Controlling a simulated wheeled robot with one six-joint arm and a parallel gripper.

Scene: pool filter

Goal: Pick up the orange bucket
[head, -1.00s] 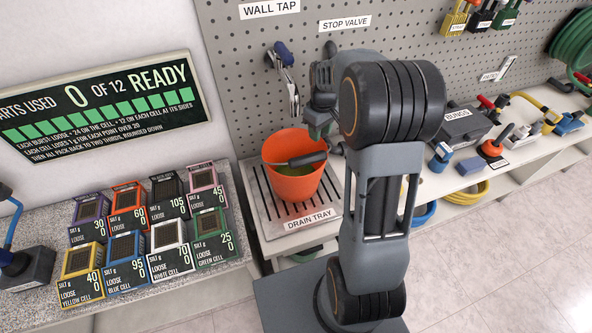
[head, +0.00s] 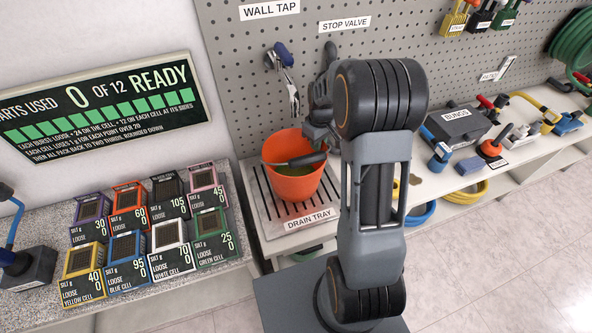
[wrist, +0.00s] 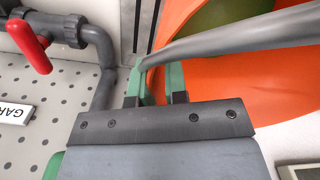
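The orange bucket (head: 296,184) stands upright on the drain tray (head: 268,222). Its grey handle (head: 305,159) lies low across the rim, and something green shows inside. In the wrist view the bucket (wrist: 226,78) fills the upper right and its handle (wrist: 235,38) runs across to the fingertips. My gripper (head: 318,140) is at the bucket's right rear rim. In the wrist view my gripper's green fingers (wrist: 160,85) are apart, with a gap between them, and the handle overlaps their tips. I cannot tell whether the handle sits between them.
A grey pipe with a red lever (wrist: 30,45) is close by at the left of the wrist view. The pegboard (head: 225,90) stands behind the bucket. Labelled silt cells (head: 125,247) sit on the left counter. A black bungs box (head: 458,126) is on the right shelf.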

